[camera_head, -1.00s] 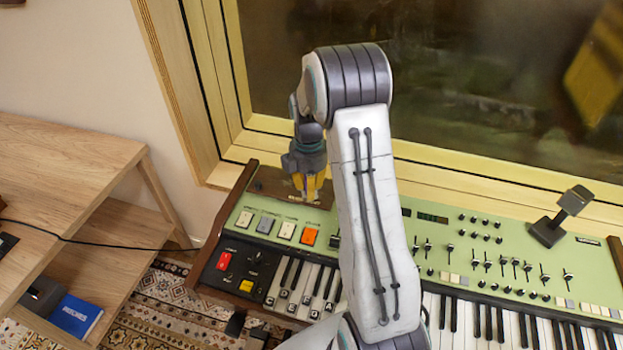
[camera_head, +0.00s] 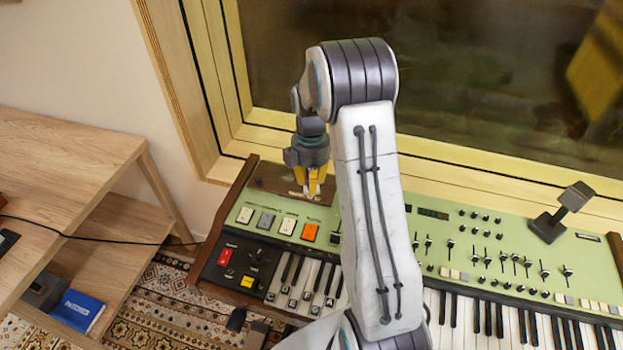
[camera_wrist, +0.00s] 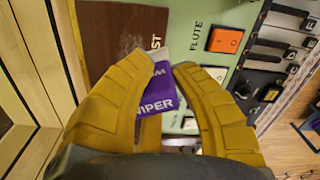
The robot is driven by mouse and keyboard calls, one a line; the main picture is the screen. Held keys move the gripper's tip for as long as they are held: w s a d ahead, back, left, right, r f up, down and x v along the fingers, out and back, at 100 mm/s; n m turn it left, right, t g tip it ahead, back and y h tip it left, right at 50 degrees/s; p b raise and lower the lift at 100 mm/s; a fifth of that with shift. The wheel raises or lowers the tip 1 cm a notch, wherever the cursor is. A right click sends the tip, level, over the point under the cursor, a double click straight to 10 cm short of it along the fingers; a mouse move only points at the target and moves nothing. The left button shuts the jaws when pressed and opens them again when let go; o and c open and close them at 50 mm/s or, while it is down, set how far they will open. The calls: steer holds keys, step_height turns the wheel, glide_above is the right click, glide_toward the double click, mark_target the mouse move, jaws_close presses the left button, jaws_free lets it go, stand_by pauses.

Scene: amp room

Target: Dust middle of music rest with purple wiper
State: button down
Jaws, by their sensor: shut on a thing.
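The music rest is a brown wooden panel (camera_head: 272,180) at the upper left of the green keyboard. It also shows in the wrist view (camera_wrist: 98,28), with pale dusty streaks (camera_wrist: 128,44) and the letters "ST" near its edge. My gripper (camera_head: 312,186) has yellow fingers and is over the right part of the rest in the head view. In the wrist view my gripper (camera_wrist: 158,75) is shut on the purple wiper (camera_wrist: 162,92), a small block with white lettering and a pale end. The pale end is close to the streaks; contact cannot be told. Fingers hide part of the wiper.
The green keyboard (camera_head: 470,243) has white and orange buttons just below the rest. A black stand-like object (camera_head: 560,212) is on its right part. A window with a wooden frame (camera_head: 440,165) rises behind. A wooden shelf (camera_head: 70,165) stands left.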

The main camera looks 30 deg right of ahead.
steer(key=shift+s+a+r+p, duration=0.1)
steer(key=shift+r+p, duration=0.2)
steer(key=shift+r, duration=0.4)
steer(key=shift+w+r+p, duration=0.25)
steer(key=shift+r+p, duration=0.05)
steer(key=shift+r, duration=0.05)
steer(key=shift+w+r, duration=0.1)
steer(key=shift+r+p, duration=1.2)
steer(key=shift+r, duration=0.3)
